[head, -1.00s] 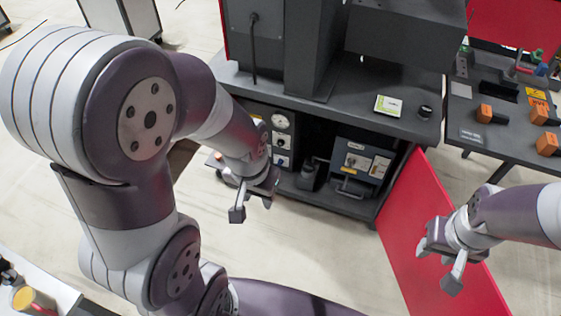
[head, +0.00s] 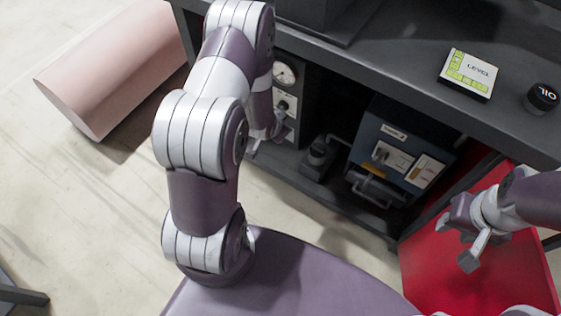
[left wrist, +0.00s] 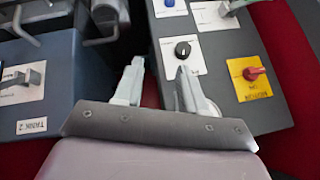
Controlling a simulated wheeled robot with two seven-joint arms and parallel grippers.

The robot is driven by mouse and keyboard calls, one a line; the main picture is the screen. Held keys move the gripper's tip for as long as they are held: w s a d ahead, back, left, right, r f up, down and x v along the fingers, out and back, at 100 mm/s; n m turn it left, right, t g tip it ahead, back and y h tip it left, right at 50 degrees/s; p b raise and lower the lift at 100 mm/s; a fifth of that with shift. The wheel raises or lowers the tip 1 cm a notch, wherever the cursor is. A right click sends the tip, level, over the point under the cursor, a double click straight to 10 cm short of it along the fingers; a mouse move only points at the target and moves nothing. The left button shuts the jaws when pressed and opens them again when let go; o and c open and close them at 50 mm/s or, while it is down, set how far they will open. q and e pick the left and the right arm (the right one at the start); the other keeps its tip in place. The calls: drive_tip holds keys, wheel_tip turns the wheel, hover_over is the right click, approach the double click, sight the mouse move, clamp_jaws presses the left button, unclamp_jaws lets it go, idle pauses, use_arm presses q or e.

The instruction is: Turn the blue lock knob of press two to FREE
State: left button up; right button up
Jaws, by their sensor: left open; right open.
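In the left wrist view a grey control panel (left wrist: 222,110) carries a blue knob (left wrist: 168,3) on a white plate, cut off by the top edge. Its pointing direction and any lettering cannot be read. Nearer is a black knob (left wrist: 183,48) on a white plate, and to its right a red handle (left wrist: 253,73) on a yellow plate. My left gripper (left wrist: 160,80) is open and empty, its fingers short of the blue knob and close to the black one. In the head view my left arm partly hides this panel. My right gripper (head: 462,238) is open and empty by the red panel.
A blue-grey unit (head: 402,150) with a bar handle stands in the compartment beside the control panel; a small dark device (head: 318,155) is between them. The bench top (head: 390,75) lies above, bearing a LEVEL box (head: 468,74) and a black round item (head: 541,97). A red panel (head: 440,275) stands right.

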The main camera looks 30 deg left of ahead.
use_arm(q)
drive_tip(key=a+f+m+t+y+b, duration=0.15)
drive_tip(key=f+t+b, duration=0.25)
drive_tip(key=f+b, duration=0.55)
drive_tip(key=a+f+m+t+b, duration=0.25)
drive_tip(key=f+b, duration=0.25)
drive_tip(key=f, duration=1)
drive_tip(key=shift+t, duration=0.25)
drive_tip(key=b+x, duration=0.2)
drive_tip(key=x, duration=0.1)
drive_tip(key=b+x, duration=0.2)
drive_tip(key=x, duration=0.2)
drive_tip(key=b+x, duration=0.3)
drive_tip(key=x, duration=0.1)
drive_tip(key=shift+w+d+r, duration=0.1)
drive_tip(key=shift+w+r, duration=0.1)
drive_tip(key=shift+r, duration=0.15)
drive_tip(key=shift+w+r, duration=0.15)
drive_tip(key=shift+w, duration=0.3)
use_arm(e)
wheel_tip(320, 180, down, 27)
drive_tip(key=shift+f, duration=0.15)
use_arm(q)
clamp_jaws()
